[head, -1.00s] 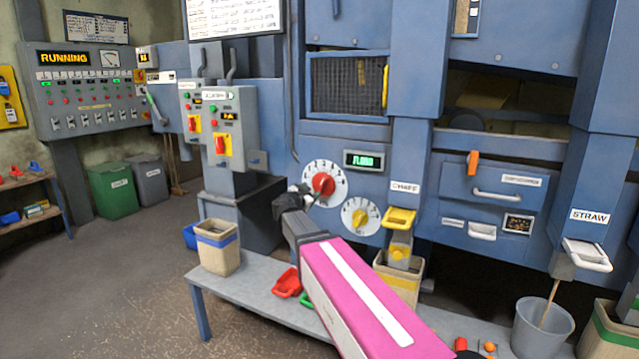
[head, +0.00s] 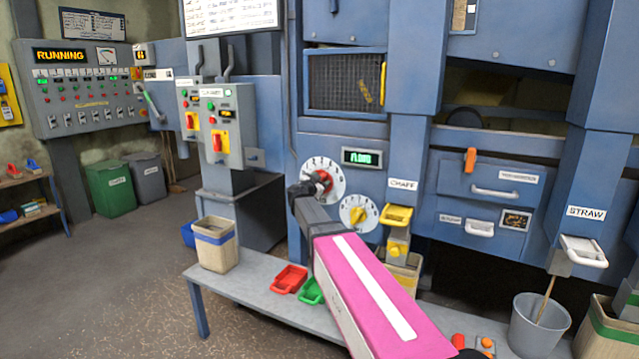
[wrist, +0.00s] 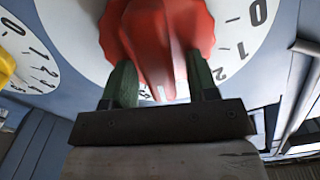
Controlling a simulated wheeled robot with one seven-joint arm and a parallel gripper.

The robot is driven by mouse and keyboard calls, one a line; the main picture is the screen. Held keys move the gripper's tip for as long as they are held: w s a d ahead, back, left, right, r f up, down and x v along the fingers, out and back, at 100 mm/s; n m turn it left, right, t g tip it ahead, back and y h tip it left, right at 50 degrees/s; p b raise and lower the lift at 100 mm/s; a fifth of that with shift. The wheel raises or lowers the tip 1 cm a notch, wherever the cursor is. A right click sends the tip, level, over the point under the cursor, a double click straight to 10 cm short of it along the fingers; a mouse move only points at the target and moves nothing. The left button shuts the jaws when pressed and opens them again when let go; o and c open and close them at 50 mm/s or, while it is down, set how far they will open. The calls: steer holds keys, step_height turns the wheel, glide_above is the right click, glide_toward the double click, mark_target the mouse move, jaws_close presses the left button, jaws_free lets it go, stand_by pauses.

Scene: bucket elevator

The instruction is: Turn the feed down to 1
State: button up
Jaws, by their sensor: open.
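A red knob (head: 326,180) sits on a white numbered dial (head: 338,168) on the blue machine front. In the head view my gripper (head: 316,186) is right in front of this knob and partly hides it. In the wrist view the ridged red knob (wrist: 158,35) fills the top middle, over its white dial (wrist: 240,40). The two green fingers of my gripper (wrist: 162,82) are open, one on each side of the knob's grip bar. I cannot tell whether they touch it. The number that the knob points to is not clear.
A second dial with a yellow knob (head: 357,214) is just below right. A small green-lit display (head: 362,157) sits above right. Below are a bench (head: 255,280), a red scoop (head: 289,279) and a green scoop (head: 311,291). A bin (head: 214,245) stands on the bench.

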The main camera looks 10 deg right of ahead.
steer(key=c, duration=0.9)
steer(key=shift+n, duration=0.3)
steer(key=n, duration=0.3)
steer(key=shift+w+a+r, duration=0.1)
steer(key=shift+a, duration=0.1)
steer(key=n, duration=0.4)
steer(key=shift+w+a, duration=0.15)
steer(key=shift+a, duration=0.05)
steer(key=n, duration=0.3)
steer(key=shift+w+a+n, duration=0.1)
steer(key=shift+a+n, duration=0.05)
steer(key=shift+n, duration=0.15)
steer(key=shift+w+a+f+n, duration=0.1)
steer(key=shift+f+n, duration=0.05)
steer(key=shift+n, duration=0.65)
steer(key=shift+a+f+n, duration=0.1)
steer(key=shift+f+n, duration=0.05)
steer(key=shift+n, duration=0.95)
